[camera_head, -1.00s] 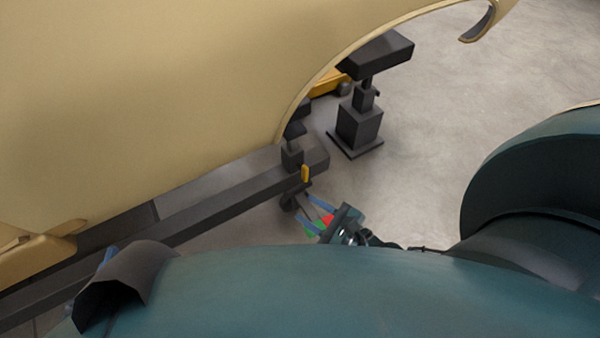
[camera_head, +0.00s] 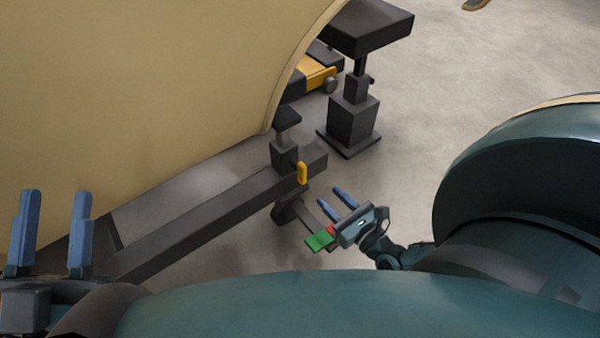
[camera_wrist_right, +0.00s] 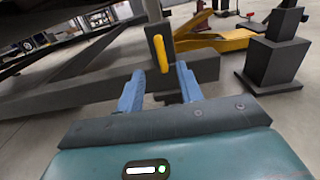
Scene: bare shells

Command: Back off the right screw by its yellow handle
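The yellow handle (camera_head: 302,173) is a small upright bar on the end of a dark horizontal beam (camera_head: 200,225), below the tan body shell. It also shows in the right wrist view (camera_wrist_right: 160,52), just beyond and between the fingertips. My right gripper (camera_head: 328,195) is open with its blue fingers apart, a little right of and below the handle in the head view. In the right wrist view my right gripper (camera_wrist_right: 160,70) has nothing between its fingers; contact with the handle is not visible. My left gripper (camera_head: 56,195) is open and empty at the far left.
A tan car shell (camera_head: 140,90) hangs over the left and top. A dark stand (camera_head: 354,120) with a flat top is behind the beam. A yellow jack-like frame (camera_head: 318,78) lies behind.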

